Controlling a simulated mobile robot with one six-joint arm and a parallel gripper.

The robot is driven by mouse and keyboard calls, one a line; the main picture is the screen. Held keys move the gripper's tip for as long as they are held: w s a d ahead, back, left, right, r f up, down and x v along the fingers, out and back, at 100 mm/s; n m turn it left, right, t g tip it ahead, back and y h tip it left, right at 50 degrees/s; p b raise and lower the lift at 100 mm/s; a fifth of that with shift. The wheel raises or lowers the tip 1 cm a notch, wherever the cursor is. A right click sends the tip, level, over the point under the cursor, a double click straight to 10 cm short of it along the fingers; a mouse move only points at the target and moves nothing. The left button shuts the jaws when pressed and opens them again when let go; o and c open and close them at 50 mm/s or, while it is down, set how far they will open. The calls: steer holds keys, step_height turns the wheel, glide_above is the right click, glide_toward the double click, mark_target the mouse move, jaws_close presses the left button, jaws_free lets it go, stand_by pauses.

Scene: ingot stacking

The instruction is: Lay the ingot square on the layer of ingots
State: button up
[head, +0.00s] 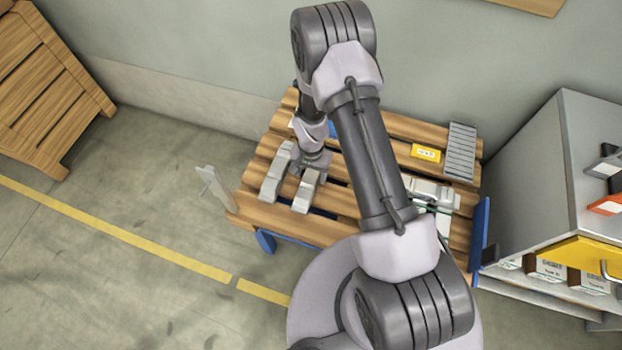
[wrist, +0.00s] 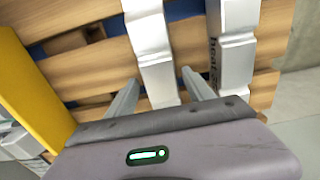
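Two silver-grey ingots lie side by side, a little apart, on the slatted wooden pallet (head: 335,228). The left ingot (head: 274,175) and the right ingot (head: 304,195) both run roughly front to back in the head view. My gripper (head: 309,172) is low over the far part of the right ingot. In the wrist view my gripper (wrist: 161,77) is open, its fingers on either side of one ingot (wrist: 153,45) with narrow gaps showing. The other ingot (wrist: 236,50), with dark lettering on its side, lies to the right there. My arm hides part of the pallet.
A yellow labelled block (head: 425,153) and a ridged grey piece (head: 461,150) lie at the pallet's right. Other grey pieces (head: 436,194) lie partly behind my arm. A grey cabinet (head: 535,165) stands right; an upright light plate (head: 213,186) stands at the left edge.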

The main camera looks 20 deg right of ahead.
mark_target(311, 175)
jaws_close()
steer(key=shift+r+p, duration=1)
steer(key=shift+r, duration=0.9)
steer(key=s+a+r+p, duration=0.1)
steer(key=s+p, duration=0.2)
steer(key=s, duration=1.3)
steer(key=shift+a, duration=0.35)
steer(key=shift+w+r, duration=0.1)
steer(key=shift+r, duration=0.05)
